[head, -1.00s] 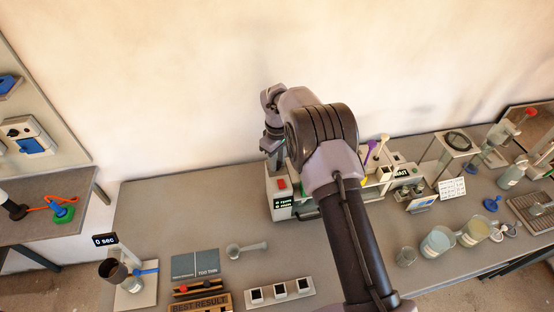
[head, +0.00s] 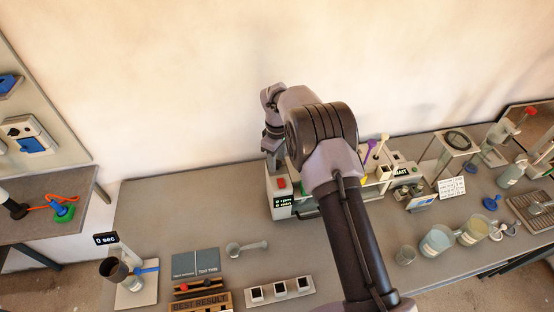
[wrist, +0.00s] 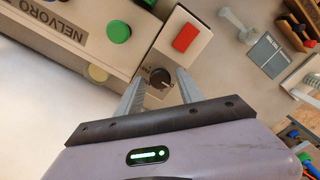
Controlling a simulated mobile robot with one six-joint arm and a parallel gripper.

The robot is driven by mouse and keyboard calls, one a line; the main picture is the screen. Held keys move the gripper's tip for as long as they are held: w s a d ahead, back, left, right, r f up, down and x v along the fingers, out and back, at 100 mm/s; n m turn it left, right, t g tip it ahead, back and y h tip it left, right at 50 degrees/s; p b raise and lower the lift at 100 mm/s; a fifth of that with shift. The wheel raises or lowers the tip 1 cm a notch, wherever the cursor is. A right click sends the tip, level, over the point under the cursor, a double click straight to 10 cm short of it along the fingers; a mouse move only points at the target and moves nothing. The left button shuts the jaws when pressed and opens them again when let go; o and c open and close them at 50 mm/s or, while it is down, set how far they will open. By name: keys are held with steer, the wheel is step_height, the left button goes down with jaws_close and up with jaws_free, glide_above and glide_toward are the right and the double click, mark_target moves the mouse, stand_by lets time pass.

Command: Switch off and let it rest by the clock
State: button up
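A cream machine (head: 278,198) with a red button (head: 282,183) and a small dark readout (head: 284,204) stands at the back of the bench. In the wrist view I see its red button (wrist: 185,37), a black knob (wrist: 159,78) and a green button (wrist: 119,31). My gripper (wrist: 160,82) is open, its two grey fingers on either side of the knob; contact cannot be told. In the head view my arm hides part of the machine. A black display reading "0 sec" (head: 106,239) stands at the left. A small display that seems to read "WAIT" (head: 400,171) is right of my arm.
Beakers (head: 437,241) stand at the right. The bench left of the machine is clear.

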steer(key=shift+r, duration=0.1)
step_height(320, 180, up, 17)
steer(key=p, duration=0.2)
steer(key=shift+r, duration=0.1)
stand_by(0.4)
